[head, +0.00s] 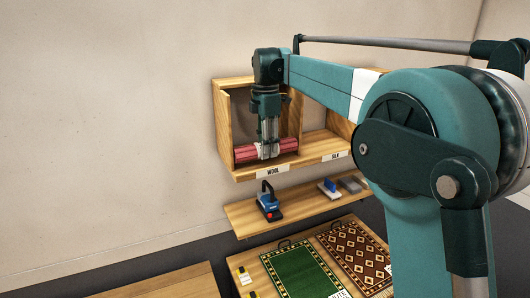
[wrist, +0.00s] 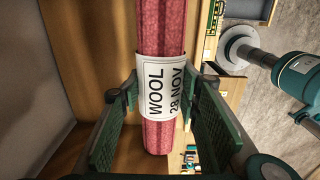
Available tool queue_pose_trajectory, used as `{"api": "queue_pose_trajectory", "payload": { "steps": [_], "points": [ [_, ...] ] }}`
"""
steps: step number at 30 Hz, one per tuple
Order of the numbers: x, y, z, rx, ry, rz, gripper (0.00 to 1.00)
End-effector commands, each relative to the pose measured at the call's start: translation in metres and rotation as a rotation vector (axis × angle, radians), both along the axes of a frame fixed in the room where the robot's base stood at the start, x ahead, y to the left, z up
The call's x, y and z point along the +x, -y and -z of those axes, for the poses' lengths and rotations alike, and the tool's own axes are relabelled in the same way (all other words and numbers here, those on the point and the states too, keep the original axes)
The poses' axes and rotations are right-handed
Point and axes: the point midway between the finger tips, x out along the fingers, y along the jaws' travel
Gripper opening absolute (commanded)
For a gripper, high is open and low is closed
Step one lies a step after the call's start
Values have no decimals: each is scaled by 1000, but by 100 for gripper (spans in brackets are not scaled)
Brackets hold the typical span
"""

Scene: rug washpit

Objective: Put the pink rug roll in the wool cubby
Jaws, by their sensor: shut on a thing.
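The pink rug roll (head: 285,145) lies level across the left cubby, low near its front edge. The wool cubby (head: 224,120) is a wooden compartment with a WOOL label on its front lip. My gripper (head: 268,151) reaches down in front of the cubby and is shut on the middle of the roll. In the wrist view, the roll (wrist: 162,30) runs between the finger pads of my gripper (wrist: 165,118), with a white band reading WOOL 28 NOV. I cannot tell whether the roll touches the cubby floor.
The silk cubby (head: 318,143) is to the right, partly hidden by my arm. Below lie a green rug (head: 301,273) and a brown patterned rug (head: 355,252).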

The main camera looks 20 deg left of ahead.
Motion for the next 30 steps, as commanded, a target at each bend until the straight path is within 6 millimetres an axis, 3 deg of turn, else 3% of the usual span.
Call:
{"api": "queue_pose_trajectory", "payload": {
  "steps": [7, 22, 23, 25, 30],
  "points": [
    [2, -2, 19, 0, 0, 0, 17],
    [3, -3, 25, 0, 0, 0, 17],
    [3, -3, 25, 0, 0, 0, 35],
    [3, -3, 25, 0, 0, 0, 45],
    [3, -3, 25, 0, 0, 0, 48]
  ]
}}
